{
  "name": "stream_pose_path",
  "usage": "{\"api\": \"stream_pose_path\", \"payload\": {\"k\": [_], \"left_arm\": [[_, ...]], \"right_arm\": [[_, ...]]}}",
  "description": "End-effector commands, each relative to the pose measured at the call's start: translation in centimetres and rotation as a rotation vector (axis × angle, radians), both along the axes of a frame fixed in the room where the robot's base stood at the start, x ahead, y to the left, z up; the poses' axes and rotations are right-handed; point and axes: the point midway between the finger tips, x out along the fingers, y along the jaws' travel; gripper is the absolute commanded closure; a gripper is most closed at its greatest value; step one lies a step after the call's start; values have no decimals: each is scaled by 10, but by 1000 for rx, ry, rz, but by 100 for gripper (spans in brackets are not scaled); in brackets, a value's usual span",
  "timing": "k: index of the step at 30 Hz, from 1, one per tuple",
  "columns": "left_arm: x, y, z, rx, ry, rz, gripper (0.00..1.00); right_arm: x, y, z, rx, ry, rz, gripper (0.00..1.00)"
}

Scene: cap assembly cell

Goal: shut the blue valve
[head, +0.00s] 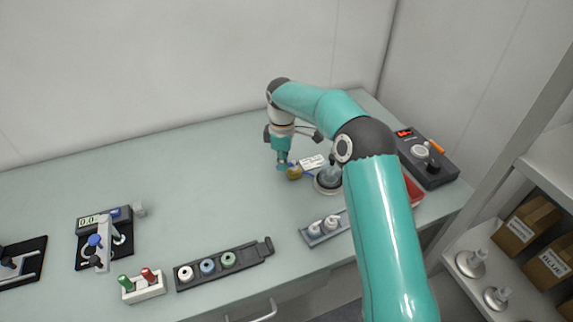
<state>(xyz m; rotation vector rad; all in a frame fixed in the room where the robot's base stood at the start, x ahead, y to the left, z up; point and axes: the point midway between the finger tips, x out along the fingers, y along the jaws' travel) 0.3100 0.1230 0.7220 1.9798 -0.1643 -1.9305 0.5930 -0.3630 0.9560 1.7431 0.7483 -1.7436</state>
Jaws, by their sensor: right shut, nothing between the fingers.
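The blue valve shows in the head view as a small brass-yellow body (295,173) with a bit of blue beside it, at the back right of the table. A white label (312,162) is just behind it. My right gripper (283,166) points down at the valve's left side, shut and empty. Whether it touches the valve I cannot tell. The lever's exact angle is too small to make out. My left gripper is not in view.
A round grey vessel (328,180) stands right of the valve, partly behind my right arm. A dark device (428,160) with a red display is farther right. A black rack (222,264) with several coloured rings lies in front. The table's middle left is clear.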

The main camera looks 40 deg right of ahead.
Motion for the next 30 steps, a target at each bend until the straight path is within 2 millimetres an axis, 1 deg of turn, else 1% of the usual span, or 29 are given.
{"api": "stream_pose_path", "payload": {"k": [1,24,30], "left_arm": [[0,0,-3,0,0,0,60],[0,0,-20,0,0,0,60],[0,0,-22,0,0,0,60]], "right_arm": [[0,0,-4,0,1,0,100],[0,0,-35,0,1,1,100],[0,0,-39,0,1,1,100]]}}
